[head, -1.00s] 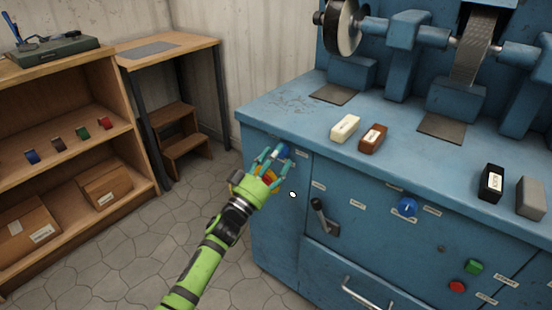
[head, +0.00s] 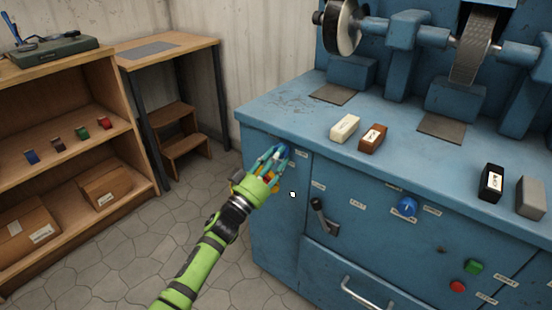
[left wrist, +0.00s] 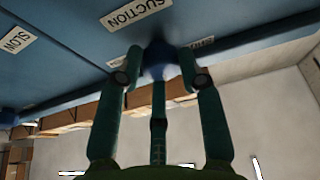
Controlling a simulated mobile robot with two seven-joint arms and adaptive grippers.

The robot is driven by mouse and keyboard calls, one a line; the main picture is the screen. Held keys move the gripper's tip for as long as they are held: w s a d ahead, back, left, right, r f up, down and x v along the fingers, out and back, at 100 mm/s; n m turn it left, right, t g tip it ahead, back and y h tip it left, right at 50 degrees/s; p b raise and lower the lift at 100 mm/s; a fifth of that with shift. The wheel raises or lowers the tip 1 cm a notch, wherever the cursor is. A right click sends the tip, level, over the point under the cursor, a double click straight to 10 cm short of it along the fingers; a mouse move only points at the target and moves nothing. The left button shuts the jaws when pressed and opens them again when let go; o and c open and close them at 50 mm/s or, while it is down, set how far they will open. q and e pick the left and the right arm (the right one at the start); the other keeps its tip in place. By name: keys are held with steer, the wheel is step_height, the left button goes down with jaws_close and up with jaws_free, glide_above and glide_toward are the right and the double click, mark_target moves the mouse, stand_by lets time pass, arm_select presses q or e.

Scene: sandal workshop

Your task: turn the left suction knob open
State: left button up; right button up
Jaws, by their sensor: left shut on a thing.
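The left suction knob (head: 284,150) is blue and sits on the front of the blue machine (head: 275,200), near its left end. My left gripper (head: 279,155) is shut on it, and the fingers cover most of the knob in the head view. In the left wrist view the knob (left wrist: 158,62) shows between the fingertips (left wrist: 160,75), below a white label (left wrist: 137,10) reading SUCTION. The knob's exact turn cannot be made out. My right gripper is not in view.
A black lever (head: 319,212), another blue knob (head: 407,207) and red (head: 457,286) and green (head: 474,266) buttons are to the right on the machine front. A cream block (head: 345,128) and a brown block (head: 373,138) lie on top. Floor on the left is clear.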

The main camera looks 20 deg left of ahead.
arm_select(q)
steer(key=shift+w+a+r+m+g+h+p, duration=0.2)
steer(key=shift+m+g+h+p, duration=0.85)
steer(key=shift+m, duration=2.5)
steer(key=shift+s+r+m+g+h+p, duration=0.1)
steer(key=shift+r+m+g+h+p, duration=0.35)
steer(key=shift+m+g, duration=2.1)
steer(key=shift+w+a+r+m+g+h+p, duration=0.15)
steer(key=shift+m+h+p, duration=0.7)
steer(key=shift+m, duration=3.75)
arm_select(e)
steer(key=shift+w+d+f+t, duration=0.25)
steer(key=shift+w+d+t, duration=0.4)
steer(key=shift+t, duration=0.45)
arm_select(q)
steer(key=shift+d+f, duration=0.1)
steer(key=o, duration=1.1)
steer(key=shift+s+d, duration=0.1)
steer(key=shift+y, duration=0.25)
steer(key=shift+f, duration=0.15)
